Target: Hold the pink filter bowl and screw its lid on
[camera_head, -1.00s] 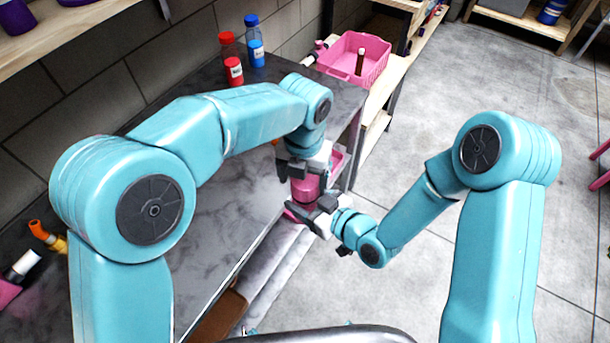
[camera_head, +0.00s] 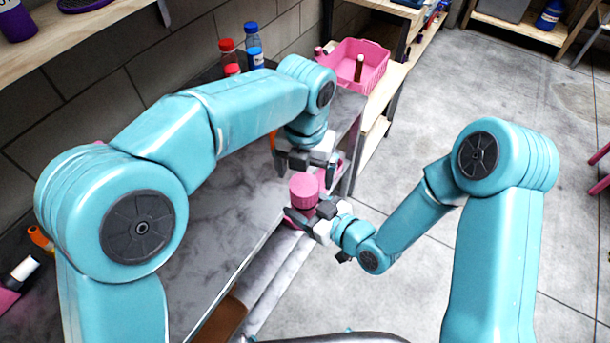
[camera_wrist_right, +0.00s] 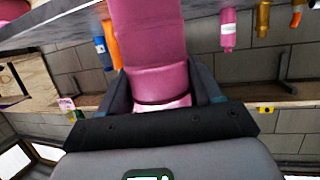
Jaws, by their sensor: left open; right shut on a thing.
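The pink filter bowl (camera_head: 303,204) stands upright near the bench's right edge, with the round pink lid (camera_head: 304,184) on top of it. I cannot tell how tightly the lid sits. My right gripper (camera_head: 308,216) is shut on the bowl from the right side. In the right wrist view the pink bowl (camera_wrist_right: 155,85) fills the space between the dark jaws. My left gripper (camera_head: 306,166) points down just above the lid, its jaws spread, empty and apart from it.
A pink basket (camera_head: 372,62) with a brown-and-white bottle stands beyond the bench on a wooden shelf unit. Red-capped and blue-capped bottles (camera_head: 254,48) stand at the back wall. The grey bench top (camera_head: 215,225) is clear in the middle. Open floor lies to the right.

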